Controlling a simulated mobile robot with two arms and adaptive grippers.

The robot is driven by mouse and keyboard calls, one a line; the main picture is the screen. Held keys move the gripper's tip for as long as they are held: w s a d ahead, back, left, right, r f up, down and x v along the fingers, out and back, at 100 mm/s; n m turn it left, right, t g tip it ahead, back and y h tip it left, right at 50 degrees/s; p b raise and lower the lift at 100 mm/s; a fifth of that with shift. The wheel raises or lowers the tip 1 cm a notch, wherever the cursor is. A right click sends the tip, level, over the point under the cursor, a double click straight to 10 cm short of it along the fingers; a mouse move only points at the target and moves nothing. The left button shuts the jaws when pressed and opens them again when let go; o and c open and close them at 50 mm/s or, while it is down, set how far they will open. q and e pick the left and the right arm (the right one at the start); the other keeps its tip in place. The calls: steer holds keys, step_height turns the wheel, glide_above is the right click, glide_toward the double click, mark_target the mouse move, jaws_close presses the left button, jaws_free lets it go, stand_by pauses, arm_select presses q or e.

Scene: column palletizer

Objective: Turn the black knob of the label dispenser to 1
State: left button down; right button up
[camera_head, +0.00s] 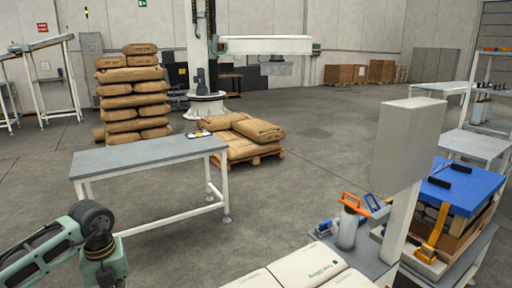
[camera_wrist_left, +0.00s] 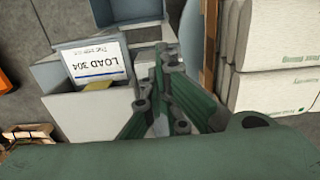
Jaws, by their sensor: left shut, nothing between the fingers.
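In the left wrist view, a pale grey box-like unit (camera_wrist_left: 78,118) carries a white label reading "LOAD 304" (camera_wrist_left: 97,64), upside down in the picture. It may be the label dispenser, but I cannot tell for sure. I cannot make out the black knob in either view; it may be hidden behind the fingers. My left gripper (camera_wrist_left: 162,80) shows its dark green fingers close in front of the grey unit, shut and empty. Whether they touch anything is unclear. In the head view only part of my left arm shows at lower left. My right gripper is in neither view.
White printed sacks (camera_wrist_left: 272,90) are stacked right of the gripper; white sacks also lie at the bottom of the head view (camera_head: 305,266). A tall grey box on a post (camera_head: 410,145) stands beside a blue-topped stack (camera_head: 452,190). A grey table (camera_head: 140,156) stands left; open floor lies between.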

arm_select(q)
steer(key=shift+w+d+f, duration=0.1)
steer(key=shift+d, duration=0.4)
steer(key=shift+w, duration=0.15)
steer(key=shift+w+r, duration=0.2)
steer(key=shift+w, duration=0.15)
steer(key=shift+a+r+p, duration=0.1)
steer(key=shift+r+p, duration=0.55)
step_height(320, 180, up, 5)
steer(key=p, duration=0.3)
steer(key=shift+f, duration=0.2)
